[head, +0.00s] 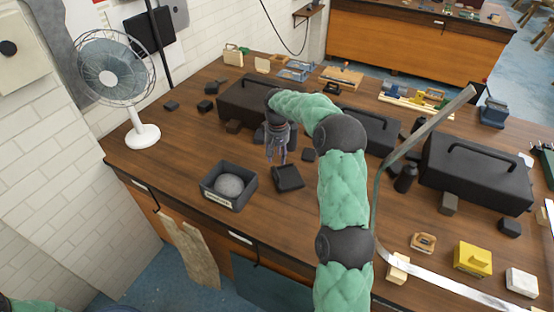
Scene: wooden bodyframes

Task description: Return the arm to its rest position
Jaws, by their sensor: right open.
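My right arm (343,190), green with dark joints, reaches up from the bottom of the head view over the wooden workbench. Its gripper (276,158) points down above the bench, with its fingers apart and nothing seen between them. Just below and left of the gripper is an open dark box (210,197) with a pale label on its front and a round grey object (229,186) inside. A small dark tray (289,178) lies just right of the box. My left gripper is not in view; only a bit of green shows at the bottom left corner.
Dark toolboxes (478,178) stand on the workbench (165,148) behind and right of the arm. A white fan (143,134) stands at the left end. A bent metal strip (415,135) rises right of the arm. A yellow box (473,259) sits at the lower right.

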